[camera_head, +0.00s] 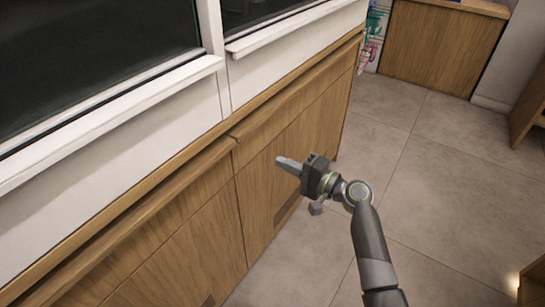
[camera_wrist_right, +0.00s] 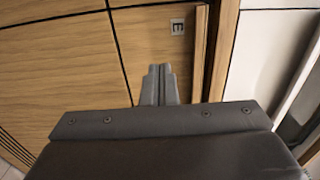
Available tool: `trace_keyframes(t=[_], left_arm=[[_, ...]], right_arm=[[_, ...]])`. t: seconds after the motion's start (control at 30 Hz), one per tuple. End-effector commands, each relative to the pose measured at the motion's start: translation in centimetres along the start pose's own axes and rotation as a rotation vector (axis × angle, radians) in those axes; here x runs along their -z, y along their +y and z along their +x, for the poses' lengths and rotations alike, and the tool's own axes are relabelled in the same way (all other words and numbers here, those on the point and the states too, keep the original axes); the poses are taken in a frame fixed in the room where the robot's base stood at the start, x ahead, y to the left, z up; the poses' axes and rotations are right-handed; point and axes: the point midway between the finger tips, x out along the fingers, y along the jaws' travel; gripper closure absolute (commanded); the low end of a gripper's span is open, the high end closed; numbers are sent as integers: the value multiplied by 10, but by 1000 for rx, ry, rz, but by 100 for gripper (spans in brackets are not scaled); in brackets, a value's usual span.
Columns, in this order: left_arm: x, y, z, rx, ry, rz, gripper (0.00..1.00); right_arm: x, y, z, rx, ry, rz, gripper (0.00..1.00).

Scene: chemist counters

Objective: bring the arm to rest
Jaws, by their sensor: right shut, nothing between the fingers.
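My right gripper (camera_head: 281,161) is held out over the floor in front of the wooden cabinet (camera_head: 215,232) in the head view. Its fingers are together and empty, pointing left toward the cabinet front. In the right wrist view the closed fingertips (camera_wrist_right: 159,72) show in front of wooden cabinet panels (camera_wrist_right: 60,70). I cannot tell exactly how far the tips are from the wood. My left gripper is not in view.
White-framed windows (camera_head: 100,123) rise above the cabinet. Another wooden counter (camera_head: 440,48) stands at the back.

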Motion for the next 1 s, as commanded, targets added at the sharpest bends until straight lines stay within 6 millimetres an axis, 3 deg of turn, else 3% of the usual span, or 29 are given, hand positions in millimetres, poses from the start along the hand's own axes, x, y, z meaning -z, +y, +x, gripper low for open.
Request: trace_keyframes(t=[0.2, 0.43, 0.53, 0.67, 0.77, 0.9, 1.0], left_arm=[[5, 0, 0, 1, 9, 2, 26], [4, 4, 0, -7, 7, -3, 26], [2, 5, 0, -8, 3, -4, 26], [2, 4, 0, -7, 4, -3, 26], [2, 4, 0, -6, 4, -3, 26], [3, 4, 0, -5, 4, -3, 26], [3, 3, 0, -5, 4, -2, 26]], right_arm=[[0, 0, -30, -2, 0, -1, 100], [0, 1, -36, -3, 0, 1, 100], [-1, 18, -41, -40, 15, -7, 100], [-5, 78, -63, -187, 63, -46, 100], [-15, 145, -96, -362, 98, -95, 100], [-39, 232, -155, -622, 109, -171, 100], [-64, 287, -204, -807, 88, -224, 100]])
